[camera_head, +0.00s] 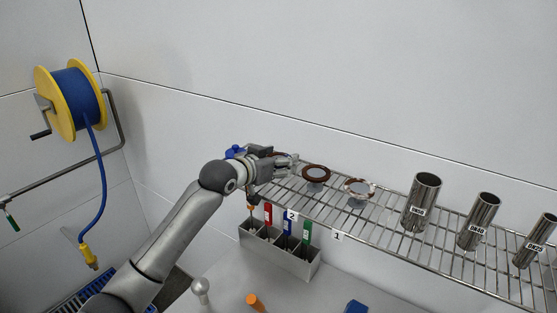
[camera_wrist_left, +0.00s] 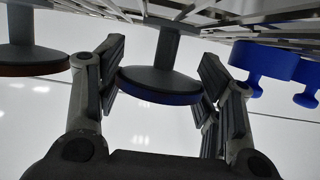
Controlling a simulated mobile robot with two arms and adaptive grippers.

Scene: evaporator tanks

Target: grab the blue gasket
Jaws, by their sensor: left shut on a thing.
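My left gripper (camera_head: 286,163) is at the left end of the wire shelf, among the round holders there. In the left wrist view, the fingers of my left gripper (camera_wrist_left: 163,72) are on either side of a grey disc on a stem. The blue gasket (camera_wrist_left: 165,98) shows as a blue rim around that disc, between the fingers, and the gripper is shut on it. In the head view I cannot make out the blue gasket behind the gripper. My right gripper is not in view.
A brown ring (camera_head: 316,173) and a pale ring (camera_head: 359,187) sit on the wire shelf (camera_head: 385,222). Steel cylinders (camera_head: 421,203) stand further right. A bin (camera_head: 278,250) with coloured tags is below. Blue parts (camera_wrist_left: 265,62) are right of the fingers. A hose reel (camera_head: 72,98) hangs left.

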